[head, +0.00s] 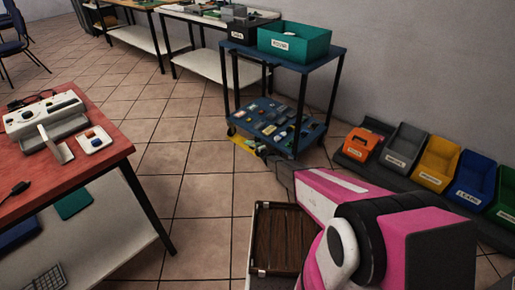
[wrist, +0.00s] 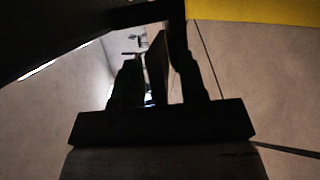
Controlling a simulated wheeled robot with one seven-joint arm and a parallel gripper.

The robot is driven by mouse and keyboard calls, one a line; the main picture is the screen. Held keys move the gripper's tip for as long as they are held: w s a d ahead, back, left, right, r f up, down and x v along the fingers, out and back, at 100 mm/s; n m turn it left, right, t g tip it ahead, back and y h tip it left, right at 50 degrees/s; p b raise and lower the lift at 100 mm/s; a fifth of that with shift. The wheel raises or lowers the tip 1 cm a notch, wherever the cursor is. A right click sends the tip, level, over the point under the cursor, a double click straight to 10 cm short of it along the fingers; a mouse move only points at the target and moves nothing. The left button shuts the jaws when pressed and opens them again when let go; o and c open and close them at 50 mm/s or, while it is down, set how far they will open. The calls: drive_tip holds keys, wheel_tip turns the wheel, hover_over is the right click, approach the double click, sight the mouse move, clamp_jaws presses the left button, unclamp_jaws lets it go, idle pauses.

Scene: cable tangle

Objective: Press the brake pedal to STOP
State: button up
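The blue cart (head: 272,110) stands against the wall in the head view, on dark legs with small casters (head: 231,130). My gripper (head: 277,163) reaches low to the cart's near bottom corner. In the wrist view my gripper (wrist: 157,82) shows as two dark fingers held apart. A dark, narrow upright piece (wrist: 157,62) shows between the fingers; I cannot tell whether it is the brake pedal or whether they touch it. A yellow patch (head: 243,145) lies on the floor by that corner. The pedal and any STOP marking cannot be made out.
The cart carries a teal bin (head: 294,43), a black bin (head: 242,31) and loose small parts on its lower shelf. Coloured bins (head: 438,163) line the wall at right. A red-topped table (head: 98,155) stands at left. Tiled floor (head: 195,185) is clear between.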

drive_tip(key=shift+w+a+f, duration=0.1)
drive_tip(key=shift+w+a, duration=0.25)
drive_tip(key=shift+w, duration=0.25)
clamp_jaws()
